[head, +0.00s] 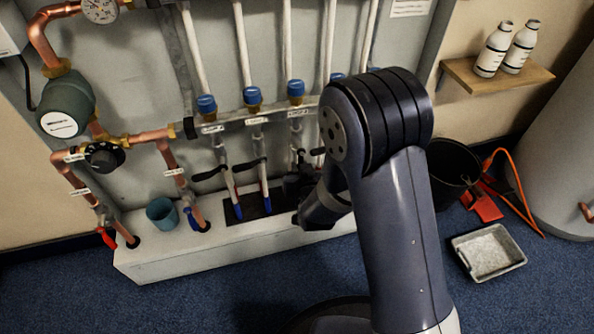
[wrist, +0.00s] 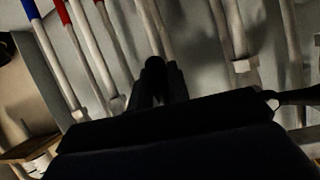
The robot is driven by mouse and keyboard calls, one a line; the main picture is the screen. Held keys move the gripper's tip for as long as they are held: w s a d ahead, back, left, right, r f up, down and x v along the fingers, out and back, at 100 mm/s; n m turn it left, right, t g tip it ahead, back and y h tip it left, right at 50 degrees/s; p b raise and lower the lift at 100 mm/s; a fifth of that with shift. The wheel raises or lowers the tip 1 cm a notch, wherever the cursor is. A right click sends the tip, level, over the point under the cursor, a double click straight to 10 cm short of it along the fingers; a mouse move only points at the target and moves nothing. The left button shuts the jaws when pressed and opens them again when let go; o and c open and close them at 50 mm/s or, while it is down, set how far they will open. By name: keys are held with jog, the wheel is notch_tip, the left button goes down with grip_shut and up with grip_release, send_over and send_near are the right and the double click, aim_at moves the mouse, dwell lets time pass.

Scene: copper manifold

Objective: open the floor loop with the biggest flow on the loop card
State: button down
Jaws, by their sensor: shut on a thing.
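The manifold bar (head: 232,122) runs along the grey wall panel, with blue caps (head: 206,104) above and white loop labels too small to read. Black lever handles (head: 208,174) and (head: 246,165) sit on the two leftmost loop pipes below the bar. My gripper (head: 298,186) is low at the third loop pipe from the left, partly hidden by my arm. In the wrist view my gripper (wrist: 158,88) is shut around a dark round-ended thing (wrist: 155,64), apparently a black lever handle. Loops further right are mostly hidden. A white printed card (head: 410,7) shows at the top; its text is unreadable.
Copper pipes (head: 175,165) with a red lever (head: 106,238) and a green pump (head: 67,105) stand at left. A teal cup (head: 162,213) sits on the white plinth (head: 150,262). A black bucket (head: 452,170) and grey tray (head: 489,253) stand on the floor at right.

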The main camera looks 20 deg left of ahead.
jog(key=shift+w+d+n, duration=0.1)
jog(key=shift+d+n, duration=0.05)
jog(key=shift+n, duration=0.25)
dwell(0.3)
jog(key=c, duration=1.3)
grip_release()
jog(key=shift+c, duration=0.2)
jog(key=shift+d, duration=0.1)
jog(key=p+v, duration=0.2)
jog(key=v, duration=0.8)
jog(key=shift+s, duration=0.4)
jog(key=shift+r, duration=0.1)
